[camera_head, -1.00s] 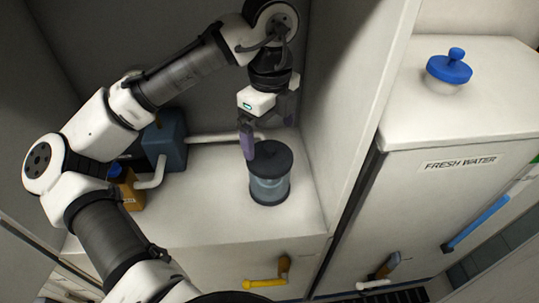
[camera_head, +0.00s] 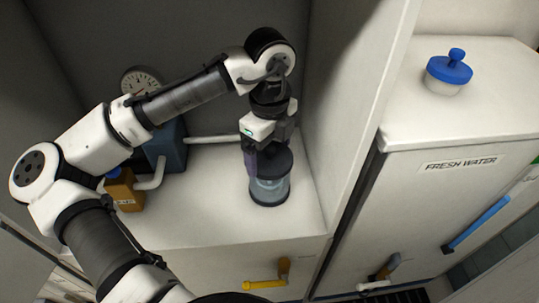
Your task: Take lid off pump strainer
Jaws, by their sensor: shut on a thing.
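The pump strainer (camera_head: 270,189) is a clear, bluish cylinder with a dark base, standing upright on the white counter. Its dark round lid (camera_head: 282,165) sits on top, partly hidden by my gripper. My gripper (camera_head: 266,160) points down at the lid from above, with its purple-grey fingers at the lid's left side and top. It is shut on the lid. The far finger and the exact contact are mostly hidden. The lid still appears seated on the clear body.
A blue-grey pump box (camera_head: 171,148) with a white pipe (camera_head: 215,139) stands behind left, beside an orange-brown container (camera_head: 125,192) and a gauge (camera_head: 141,81). A tall white panel (camera_head: 345,120) is close on the right. A yellow handle (camera_head: 268,279) is below the counter.

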